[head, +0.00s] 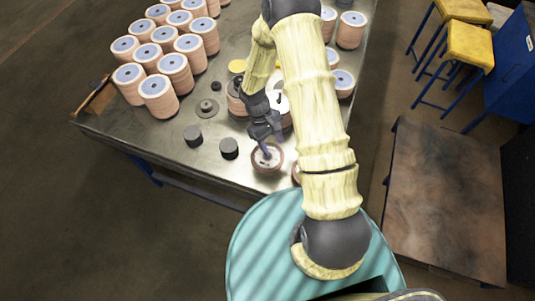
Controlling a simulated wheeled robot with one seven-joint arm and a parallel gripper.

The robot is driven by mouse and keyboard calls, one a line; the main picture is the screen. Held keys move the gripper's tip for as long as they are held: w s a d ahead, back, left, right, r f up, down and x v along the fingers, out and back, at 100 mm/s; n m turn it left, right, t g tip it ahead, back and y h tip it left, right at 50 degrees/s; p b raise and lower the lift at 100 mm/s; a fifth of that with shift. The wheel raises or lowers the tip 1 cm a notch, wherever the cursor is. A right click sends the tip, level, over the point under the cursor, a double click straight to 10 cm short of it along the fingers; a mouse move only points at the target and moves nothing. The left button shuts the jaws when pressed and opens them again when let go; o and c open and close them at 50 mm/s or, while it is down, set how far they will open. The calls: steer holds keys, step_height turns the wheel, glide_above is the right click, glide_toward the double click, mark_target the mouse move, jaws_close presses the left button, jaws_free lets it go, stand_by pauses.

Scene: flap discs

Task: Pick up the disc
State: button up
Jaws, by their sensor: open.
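My gripper (266,146) reaches down over the near edge of the metal table. It is open, with its fingertips at a round reddish-brown flap disc (262,166) with a pale centre. The fingers overlap the disc in the picture, and I cannot tell whether they touch it. My arm hides part of the table to the right of the disc. The edge of another reddish round thing (296,174) shows beside my arm.
Tall stacks of pinkish discs with blue tops (174,72) fill the table's left and back. Small dark cylinders (229,148) and a flat grey disc (207,108) lie left of my gripper. Yellow stools (470,43) and a brown platform (445,200) stand at the right.

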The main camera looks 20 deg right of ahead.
mark_target(273, 149)
steer(key=shift+s+d+f, duration=0.1)
steer(key=shift+s+f, duration=0.1)
steer(key=shift+f, duration=0.3)
steer(key=shift+c, duration=0.2)
steer(key=c, duration=0.7)
steer(key=shift+r, duration=0.4)
steer(key=shift+c, duration=1.3)
step_height(273, 149, up, 9)
steer(key=b, duration=0.2)
steer(key=shift+r, duration=0.15)
